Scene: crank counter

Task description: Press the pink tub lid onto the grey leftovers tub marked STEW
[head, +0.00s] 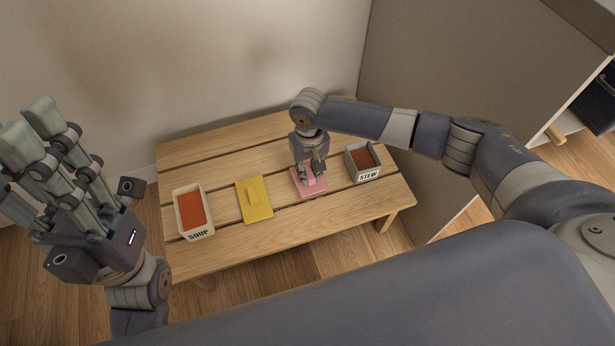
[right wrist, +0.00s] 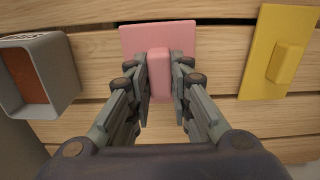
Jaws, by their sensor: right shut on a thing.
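The pink tub lid (head: 308,186) lies on the wooden table, left of the grey STEW tub. My right gripper (head: 308,177) is shut on the lid's raised pink handle (right wrist: 159,75), with a finger on each side of it. The grey tub marked STEW (head: 368,175) stands open and upright, with reddish-brown food inside. In the right wrist view the grey tub (right wrist: 62,62) shows at the left. My left gripper (head: 52,145) is raised at the left of the head view, open and empty, away from the table.
A yellow lid (head: 257,208) with a raised handle lies left of the pink one. A white tub marked SOUP (head: 208,229) with orange-red food stands at the table's left. The slatted table (head: 290,236) has bare room at its front. A panel (head: 440,70) rises beyond its right side.

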